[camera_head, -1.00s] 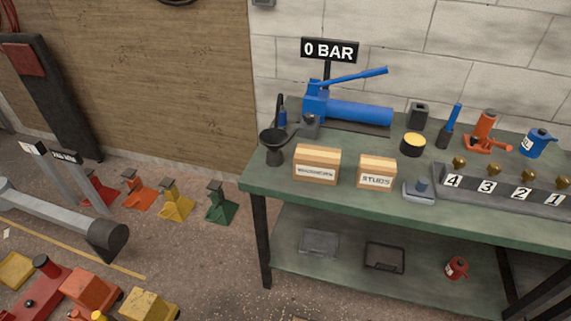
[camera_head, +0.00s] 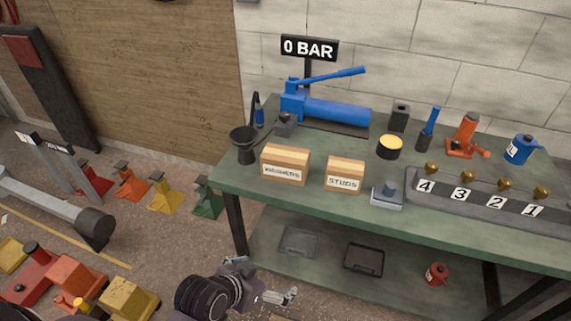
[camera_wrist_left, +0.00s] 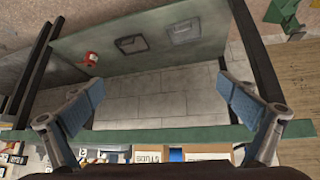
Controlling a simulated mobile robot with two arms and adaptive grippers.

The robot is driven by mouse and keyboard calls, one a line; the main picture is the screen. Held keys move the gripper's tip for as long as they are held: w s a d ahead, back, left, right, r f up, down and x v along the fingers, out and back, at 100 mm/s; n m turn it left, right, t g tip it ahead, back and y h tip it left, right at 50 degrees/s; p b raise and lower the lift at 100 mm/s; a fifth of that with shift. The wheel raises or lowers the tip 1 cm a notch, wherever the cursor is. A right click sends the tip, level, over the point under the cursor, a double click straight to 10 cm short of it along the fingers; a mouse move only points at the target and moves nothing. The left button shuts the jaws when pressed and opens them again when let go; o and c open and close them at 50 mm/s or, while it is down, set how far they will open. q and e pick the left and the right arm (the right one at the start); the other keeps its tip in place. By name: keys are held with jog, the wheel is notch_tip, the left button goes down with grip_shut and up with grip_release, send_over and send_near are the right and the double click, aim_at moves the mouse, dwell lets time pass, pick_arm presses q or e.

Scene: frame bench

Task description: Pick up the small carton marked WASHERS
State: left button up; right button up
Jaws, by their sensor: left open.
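The WASHERS carton (camera_head: 285,167) is a small tan box with a white label, standing on the green bench top (camera_head: 330,207) near its left front corner. A similar STUDS carton (camera_head: 344,177) stands to its right. My left gripper (camera_head: 277,286) is low in front of the bench, below the top and well apart from the cartons. In the left wrist view its two blue-padded fingers (camera_wrist_left: 165,105) are spread wide with nothing between them. That view also shows the WASHERS carton (camera_wrist_left: 207,151) at its lower edge, partly hidden. My right gripper is not in view.
A black funnel (camera_head: 244,146) stands left of the WASHERS carton. A blue hand pump (camera_head: 335,111) is behind, and a grey block (camera_head: 386,196) is right of STUDS. The lower shelf (camera_head: 330,277) holds two trays and a red can (camera_head: 436,273). Coloured jack stands are on the floor left.

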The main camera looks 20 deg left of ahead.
aim_at(286, 200)
pick_arm(q)
jog(key=w+r+t, duration=0.2)
jog(key=w+r, duration=0.1)
jog(key=w, duration=0.3)
jog(key=w+r+n+t, duration=0.1)
jog(key=w+r+t, duration=0.2)
jog(key=w, duration=0.3)
jog(key=w+r+t, duration=0.3)
jog(key=w, duration=0.2)
jog(key=shift+w+a, duration=0.25)
jog(key=shift+w, duration=0.15)
jog(key=w+a+r+n+t+y, duration=0.1)
jog(key=w, duration=0.1)
jog(key=w+a+r+n+t+y, duration=0.1)
jog(key=a+r, duration=0.1)
jog(key=shift+w+a+y, duration=0.15)
jog(key=shift+w+y, duration=0.2)
jog(key=shift+y, duration=0.05)
jog(key=shift+w+a+n, duration=0.1)
jog(key=shift+w+n, duration=0.2)
jog(key=shift+w, duration=0.05)
jog(key=w, duration=0.7)
jog(key=shift+a+f, duration=0.1)
jog(key=shift+f, duration=0.05)
jog(key=shift+s, duration=0.1)
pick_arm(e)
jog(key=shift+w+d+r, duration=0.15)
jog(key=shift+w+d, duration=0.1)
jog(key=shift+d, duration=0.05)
